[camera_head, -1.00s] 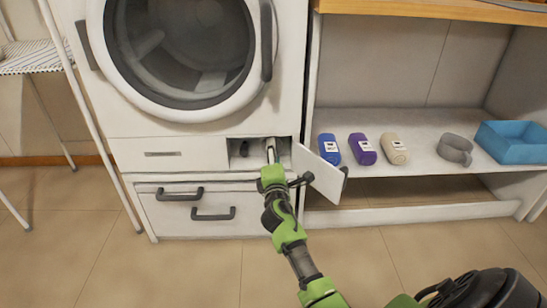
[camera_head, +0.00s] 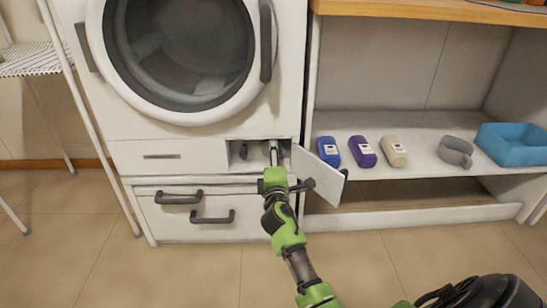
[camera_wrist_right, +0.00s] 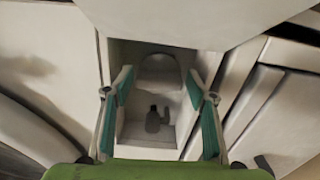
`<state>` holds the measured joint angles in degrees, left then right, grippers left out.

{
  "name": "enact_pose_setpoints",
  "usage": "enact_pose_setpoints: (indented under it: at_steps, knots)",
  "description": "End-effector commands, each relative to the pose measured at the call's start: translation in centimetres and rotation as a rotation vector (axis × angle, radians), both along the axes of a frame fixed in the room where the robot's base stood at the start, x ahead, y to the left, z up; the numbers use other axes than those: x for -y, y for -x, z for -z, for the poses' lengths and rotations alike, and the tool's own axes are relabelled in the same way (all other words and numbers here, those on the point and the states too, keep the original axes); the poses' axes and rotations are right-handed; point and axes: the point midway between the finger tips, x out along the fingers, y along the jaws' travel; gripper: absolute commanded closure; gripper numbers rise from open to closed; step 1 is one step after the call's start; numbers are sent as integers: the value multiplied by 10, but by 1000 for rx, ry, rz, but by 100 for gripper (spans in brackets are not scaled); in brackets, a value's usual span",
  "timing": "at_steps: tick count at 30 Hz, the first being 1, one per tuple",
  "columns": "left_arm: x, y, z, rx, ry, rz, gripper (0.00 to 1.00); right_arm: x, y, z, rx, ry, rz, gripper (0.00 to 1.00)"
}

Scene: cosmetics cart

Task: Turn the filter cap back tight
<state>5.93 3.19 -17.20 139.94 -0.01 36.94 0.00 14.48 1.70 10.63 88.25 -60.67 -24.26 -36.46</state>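My right gripper (camera_head: 273,158) reaches into the open compartment (camera_head: 232,158) below the washer's round door. The right wrist view shows my right gripper (camera_wrist_right: 160,85) open, its two teal-padded fingers apart at the compartment mouth. A pale round part, apparently the filter cap (camera_wrist_right: 160,67), lies deeper in, between the fingers in the picture. My left gripper is out of view.
The compartment flap (camera_head: 322,176) stands open close to the right of my gripper.

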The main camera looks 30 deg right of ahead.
Motion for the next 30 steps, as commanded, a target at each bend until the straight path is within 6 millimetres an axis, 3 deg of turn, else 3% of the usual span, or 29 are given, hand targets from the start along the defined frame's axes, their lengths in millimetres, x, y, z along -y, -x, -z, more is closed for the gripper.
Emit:
enact_pose_setpoints:
  at_steps: [11,24,30]
  knots:
    - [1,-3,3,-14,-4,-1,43,-6,6,1,0,0,-4,49]
    - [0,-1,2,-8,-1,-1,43,-49,79,1,-2,-2,-2,49]
    - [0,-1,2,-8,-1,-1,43,-61,99,1,-1,-1,-1,49]
